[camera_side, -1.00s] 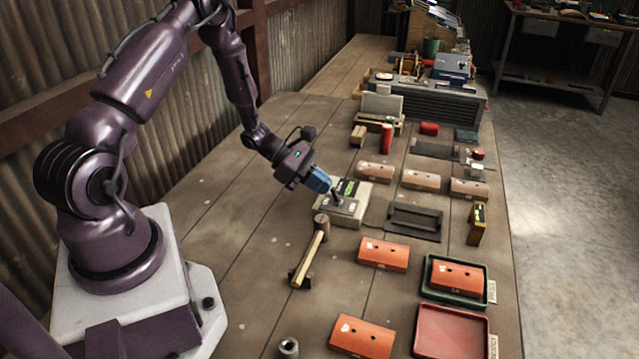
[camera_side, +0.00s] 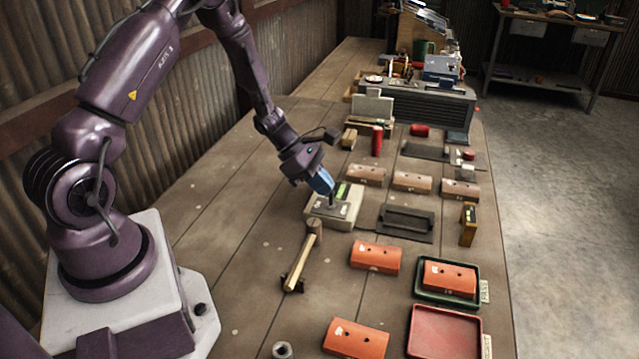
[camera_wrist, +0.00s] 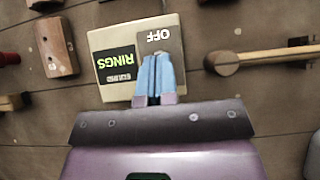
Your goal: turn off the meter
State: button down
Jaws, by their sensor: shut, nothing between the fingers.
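The meter is a beige box (camera_side: 350,213) on the bench in the side view, and it fills the top middle of the wrist view (camera_wrist: 107,38). It has a black and green display reading RINGS (camera_wrist: 117,63) and a grey-brown panel marked OFF (camera_wrist: 171,38), both upside down in the wrist view. My gripper (camera_side: 331,203) points down at the meter's top, blue fingers together and empty. In the wrist view the fingertips (camera_wrist: 156,58) are over the panel, just below the OFF lettering. They hide part of the panel; I cannot tell whether they touch it.
A wooden mallet (camera_side: 304,258) lies close in front of the meter. A dark tray (camera_side: 406,236) is to its right, and brown blocks (camera_side: 412,181) lie behind. Orange blocks (camera_side: 375,257), a green tray (camera_side: 419,291) and a red tray (camera_side: 445,335) are nearer the front.

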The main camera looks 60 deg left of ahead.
jog(key=shift+w+r, duration=0.1)
jog(key=shift+r, duration=0.05)
jog(key=shift+r, duration=0.7)
jog(key=shift+s+a+r, duration=0.4)
jog(key=shift+s+a, duration=0.15)
jog(key=shift+s+a+r, duration=0.35)
jog(key=shift+s+a, duration=0.2)
notch_tip(320, 180, up, 10)
jog(key=s+a, duration=0.2)
jog(key=shift+s+a+f, duration=0.2)
jog(key=shift+s+a, duration=0.15)
jog(key=shift+s, duration=0.05)
